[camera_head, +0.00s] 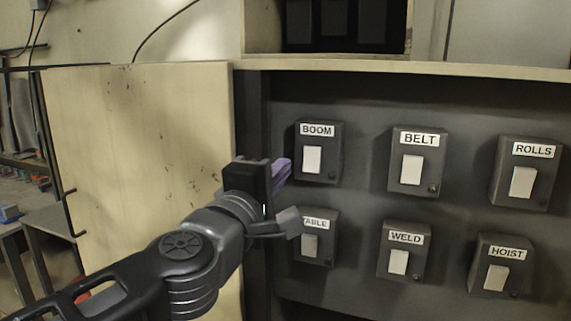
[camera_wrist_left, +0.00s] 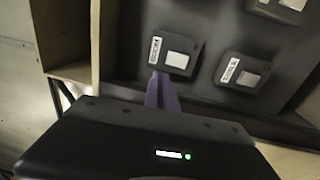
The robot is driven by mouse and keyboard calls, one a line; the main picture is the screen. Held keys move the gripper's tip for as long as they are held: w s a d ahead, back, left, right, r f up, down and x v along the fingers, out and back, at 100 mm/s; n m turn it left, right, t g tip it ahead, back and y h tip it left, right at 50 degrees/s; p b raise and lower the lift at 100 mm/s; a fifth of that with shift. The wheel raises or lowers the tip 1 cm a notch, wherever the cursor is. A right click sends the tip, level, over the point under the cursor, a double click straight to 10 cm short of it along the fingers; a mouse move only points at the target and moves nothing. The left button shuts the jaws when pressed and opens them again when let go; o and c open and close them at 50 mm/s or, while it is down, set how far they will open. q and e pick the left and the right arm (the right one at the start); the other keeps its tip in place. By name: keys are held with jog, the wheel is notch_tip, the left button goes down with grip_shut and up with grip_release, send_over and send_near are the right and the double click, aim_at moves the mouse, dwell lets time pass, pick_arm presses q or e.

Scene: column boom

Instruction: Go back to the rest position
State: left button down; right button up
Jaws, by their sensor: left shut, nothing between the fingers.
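My left gripper (camera_head: 283,170) is in front of the dark switch panel, just left of the BOOM switch box (camera_head: 312,160). Its purple fingers are shut with nothing between them. In the left wrist view the fingers (camera_wrist_left: 161,90) point toward the BOOM box (camera_wrist_left: 176,51), close to its lower edge; I cannot tell whether they touch it. My left forearm partly hides the TABLE box (camera_head: 310,246). My right gripper is not in view.
More boxes on the panel read BELT (camera_head: 411,170), ROLLS (camera_head: 522,182), WELD (camera_head: 398,262) and HOIST (camera_head: 495,278). A stained cream door (camera_head: 140,130) with a dark handle stands open at the left. A cream ledge (camera_head: 420,70) runs above the panel.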

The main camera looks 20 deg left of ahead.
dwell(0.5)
pick_arm(q)
jog(key=w+d+f+m+g, duration=0.1)
jog(key=w+f+m, duration=0.2)
jog(key=f, duration=0.5)
jog(key=w+d+f+m+g+h, duration=0.1)
jog(key=w+d+f+m+g, duration=0.15)
jog(key=f, duration=0.55)
jog(key=w+d+f+m+g, duration=0.15)
jog(key=f+m, duration=0.25)
jog(key=f, duration=0.4)
notch_tip(320, 180, down, 21)
jog(key=s+d+m+g, duration=0.2)
jog(key=m+g, duration=0.1)
jog(key=g, duration=0.1)
jog(key=s+d+f+m+g+h, duration=0.1)
jog(key=s+f+g, duration=0.1)
jog(key=s+f, duration=0.5)
jog(key=s+d+f+m+g, duration=0.15)
jog(key=s+f, duration=0.25)
jog(key=f, duration=0.6)
jog(key=s+f+g, duration=0.6)
jog(key=s+f, duration=0.6)
jog(key=s, duration=0.4)
jog(key=shift+s+d+f+h, duration=0.2)
jog(key=shift+s+d+h, duration=0.05)
jog(key=shift+h, duration=0.15)
jog(key=shift+f, duration=0.1)
